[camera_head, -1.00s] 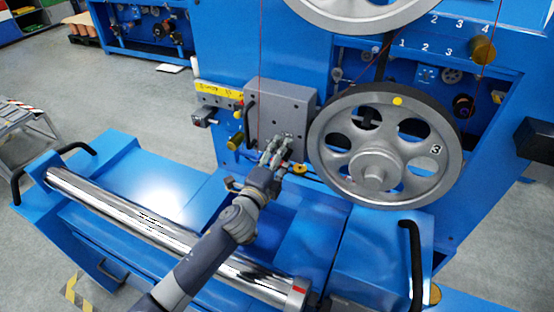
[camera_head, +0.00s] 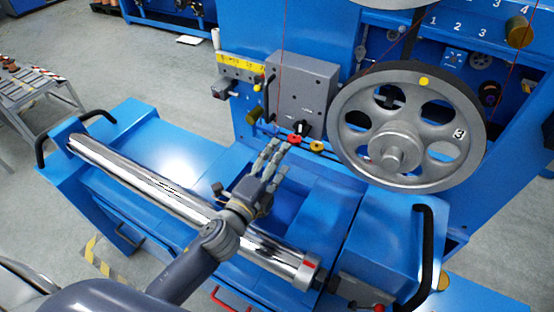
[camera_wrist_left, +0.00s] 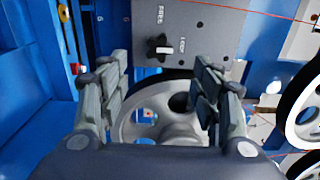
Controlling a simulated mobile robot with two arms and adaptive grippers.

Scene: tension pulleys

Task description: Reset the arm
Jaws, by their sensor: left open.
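My left gripper (camera_head: 272,160) is open and empty in the head view, in front of the grey control panel (camera_head: 300,92) and a little below it. A black knob (camera_head: 303,128) sits at the panel's lower edge, apart from the fingers. In the left wrist view, the open fingers (camera_wrist_left: 158,95) stand on either side, with the black knob (camera_wrist_left: 159,46) beyond them on the grey panel (camera_wrist_left: 190,22). My right gripper is not in view.
A large grey spoked wheel (camera_head: 395,150) stands right of the panel. A shiny metal roller (camera_head: 150,185) lies across the blue machine below my arm. Red (camera_head: 294,139) and yellow (camera_head: 317,146) round parts sit below the panel. A black handle (camera_head: 424,250) stands at the right.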

